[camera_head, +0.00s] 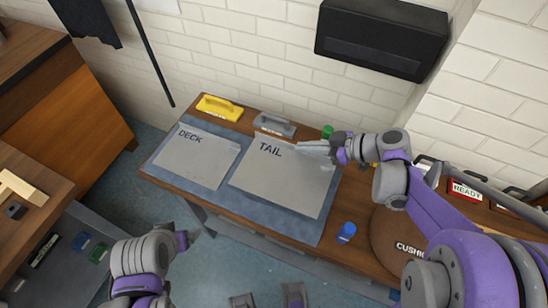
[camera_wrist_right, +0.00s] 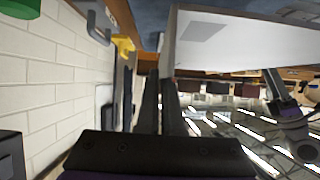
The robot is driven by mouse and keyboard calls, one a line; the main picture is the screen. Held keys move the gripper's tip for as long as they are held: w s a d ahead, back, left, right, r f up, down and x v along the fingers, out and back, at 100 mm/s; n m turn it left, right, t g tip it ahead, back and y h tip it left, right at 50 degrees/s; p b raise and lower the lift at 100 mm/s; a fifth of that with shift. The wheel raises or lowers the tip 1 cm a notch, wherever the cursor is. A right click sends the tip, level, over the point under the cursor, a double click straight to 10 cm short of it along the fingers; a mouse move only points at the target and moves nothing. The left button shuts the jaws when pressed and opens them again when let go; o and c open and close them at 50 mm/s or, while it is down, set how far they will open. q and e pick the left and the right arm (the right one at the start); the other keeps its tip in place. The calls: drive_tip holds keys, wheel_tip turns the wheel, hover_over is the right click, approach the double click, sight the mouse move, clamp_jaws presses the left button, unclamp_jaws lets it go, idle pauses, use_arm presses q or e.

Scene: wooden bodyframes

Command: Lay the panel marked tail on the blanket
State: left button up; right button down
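The grey panel marked TAIL (camera_head: 285,180) lies face up over the right part of the blue-grey blanket (camera_head: 288,217). I cannot tell whether it touches the blanket. My right gripper (camera_head: 303,147) is at its wall-side edge. In the right wrist view, the fingers (camera_wrist_right: 160,90) are close together, with the panel's edge (camera_wrist_right: 245,45) at their tips; they look shut on it, though the contact is partly hidden. The panel marked DECK (camera_head: 195,157) lies on the blanket's left part. My left gripper (camera_head: 193,236) is in front of the table, apart from both panels; its fingers are unclear.
A yellow holder (camera_head: 219,108) and a grey holder (camera_head: 274,125) stand along the wall side. A green object (camera_head: 327,131) is near the right gripper. A blue object (camera_head: 346,232) and a round brown cushion (camera_head: 392,238) are at the right. A black box (camera_head: 381,38) hangs above.

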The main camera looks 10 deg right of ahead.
sight(304, 159)
wheel_tip(304, 159, down, 5)
drive_tip(key=shift+s+f+b, duration=0.1)
drive_tip(key=shift+f+b, duration=0.05)
drive_tip(key=shift+b, duration=0.35)
drive_tip(key=shift+f+b, duration=0.4)
drive_tip(key=shift+f, duration=1.85)
drive_tip(key=c, duration=1.5)
unclamp_jaws()
drive_tip(key=shift+f, duration=0.1)
drive_tip(key=o, duration=0.4)
